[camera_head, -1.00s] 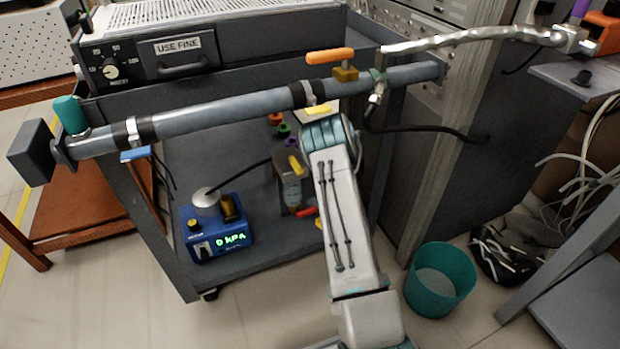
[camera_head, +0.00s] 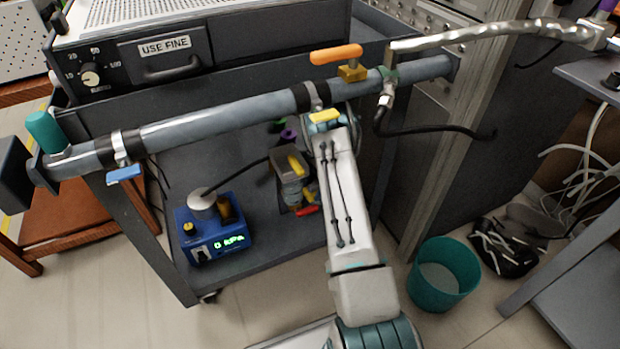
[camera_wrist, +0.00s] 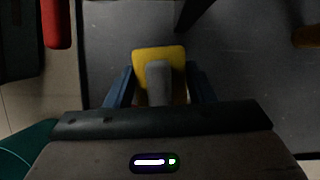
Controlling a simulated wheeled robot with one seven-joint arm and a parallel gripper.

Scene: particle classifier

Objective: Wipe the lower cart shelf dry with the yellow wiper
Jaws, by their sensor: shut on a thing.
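The yellow wiper (camera_wrist: 147,54) shows in the wrist view, with a grey handle or stem at its middle. My gripper (camera_wrist: 160,88) is shut on it, with a blue finger on each side. The wiper is over the dark grey lower cart shelf (camera_wrist: 110,45); I cannot tell whether it touches the surface. In the head view the lower cart shelf (camera_head: 275,258) shows below the pipe, and my arm hides part of it. My gripper and the wiper are hidden there behind my arm and the pipe. Any wetness on the shelf is not clear.
A blue pump unit (camera_head: 215,238) and a grey device with yellow and red parts (camera_head: 292,180) stand on the shelf. A grey pipe (camera_head: 225,118) crosses above, with an orange-handled valve (camera_head: 336,54). A teal bin (camera_head: 440,275) stands on the floor at right.

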